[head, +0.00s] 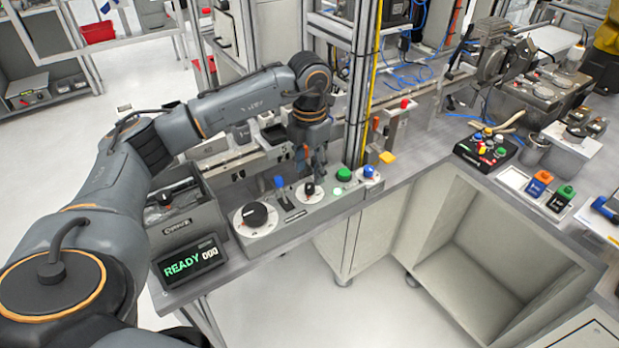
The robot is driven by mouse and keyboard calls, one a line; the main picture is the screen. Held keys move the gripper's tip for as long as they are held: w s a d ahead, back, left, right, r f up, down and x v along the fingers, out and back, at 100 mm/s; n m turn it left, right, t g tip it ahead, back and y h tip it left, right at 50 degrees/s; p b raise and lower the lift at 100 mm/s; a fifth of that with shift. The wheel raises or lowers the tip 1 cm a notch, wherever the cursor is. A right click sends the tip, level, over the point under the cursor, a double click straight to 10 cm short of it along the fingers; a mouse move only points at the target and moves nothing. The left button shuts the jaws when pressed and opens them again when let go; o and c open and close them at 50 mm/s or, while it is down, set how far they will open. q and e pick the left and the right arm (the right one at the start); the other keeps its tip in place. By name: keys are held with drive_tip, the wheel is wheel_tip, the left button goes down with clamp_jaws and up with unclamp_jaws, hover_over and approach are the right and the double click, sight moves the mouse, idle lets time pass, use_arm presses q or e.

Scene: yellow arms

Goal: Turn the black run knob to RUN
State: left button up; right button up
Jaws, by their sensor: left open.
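A grey control panel (290,225) sits on the bench. A large black knob (255,214) is on a white dial at its left end. A smaller black knob (310,189) is on a white dial near its middle. The labels are too small to read, so I cannot tell which is the run knob. My left gripper (317,168) points down, open, just above and behind the smaller knob. Contact with the knob cannot be made out. My right gripper is not in view.
A grey bin (180,220) stands at left.

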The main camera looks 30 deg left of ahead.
sight(309, 186)
use_arm(q)
wheel_tip(309, 186, up, 8)
drive_tip(key=shift+f, duration=0.15)
drive_tip(key=shift+s+f, duration=0.1)
idle(0.5)
